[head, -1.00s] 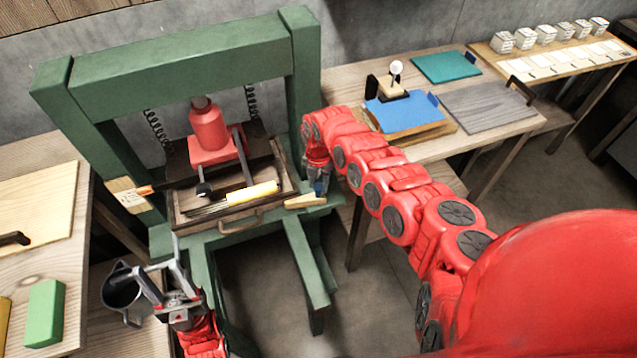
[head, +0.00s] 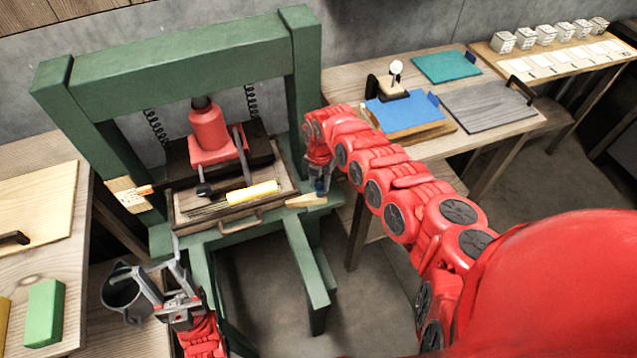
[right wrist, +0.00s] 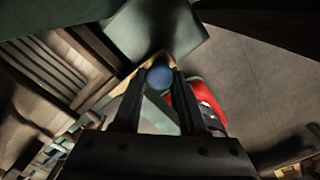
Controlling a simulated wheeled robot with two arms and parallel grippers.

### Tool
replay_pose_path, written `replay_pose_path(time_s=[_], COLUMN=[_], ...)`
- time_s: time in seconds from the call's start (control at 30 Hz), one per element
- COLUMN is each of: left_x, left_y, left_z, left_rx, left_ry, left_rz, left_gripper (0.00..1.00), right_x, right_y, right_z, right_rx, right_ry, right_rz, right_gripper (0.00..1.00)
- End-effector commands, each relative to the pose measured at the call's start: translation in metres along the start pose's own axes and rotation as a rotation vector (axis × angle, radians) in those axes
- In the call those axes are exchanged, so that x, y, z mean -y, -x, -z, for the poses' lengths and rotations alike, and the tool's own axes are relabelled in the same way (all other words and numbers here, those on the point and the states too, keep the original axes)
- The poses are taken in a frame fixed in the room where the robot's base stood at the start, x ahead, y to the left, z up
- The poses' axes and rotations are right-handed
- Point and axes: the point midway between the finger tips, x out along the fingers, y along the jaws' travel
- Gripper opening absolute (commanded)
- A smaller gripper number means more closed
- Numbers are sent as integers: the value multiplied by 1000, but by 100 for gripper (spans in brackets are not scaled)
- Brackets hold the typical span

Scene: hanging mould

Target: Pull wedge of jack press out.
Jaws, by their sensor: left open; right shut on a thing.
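The green jack press (head: 180,75) stands at the left with a red jack (head: 208,128) in its frame. A pale wooden wedge-like piece (head: 305,201) lies at the press's right side. My right gripper (head: 319,184) is just above and beside it, shut on a round blue knob. In the right wrist view the blue knob (right wrist: 160,75) sits between the fingertips, with pale wood behind it. I cannot tell whether knob and wood are joined. My left gripper (head: 170,285) is open and empty at the front left, below the press bed.
A drawer-like tray (head: 215,222) on the press bed carries a yellow roll (head: 252,192). A grey jug (head: 120,293) stands beside my left gripper. The right table (head: 480,140) holds boards and a blue pad (head: 403,110). Bare floor lies between the press and my right arm.

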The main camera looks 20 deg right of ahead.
Motion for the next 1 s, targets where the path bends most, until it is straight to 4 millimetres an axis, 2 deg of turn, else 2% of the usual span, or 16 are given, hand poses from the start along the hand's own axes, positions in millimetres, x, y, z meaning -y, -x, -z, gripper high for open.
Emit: replay_pose_path(time_s=[0.1,0.3,0.67,0.7,0.83,1.0], left_x=[0,-1,-1,-1,-1,-1], left_y=[10,23,22,22,22,22], left_z=[-2,-4,-4,-4,-4,-4], left_rx=[0,0,0,0,0,0], left_ry=[0,0,0,0,0,0], left_rz=[0,0,0,0,0,0], left_gripper=[52,52,52,52,52,52], right_x=[19,42,48,48,47,47], right_y=[0,0,3,2,2,1], right_z=[-22,-46,-50,-50,-49,-48], right_rx=[10,11,11,11,9,6], right_ry=[-7,-5,-6,-6,-5,-4], right_rz=[3,0,1,1,1,2], right_gripper=[0,0,0,49,71,71])
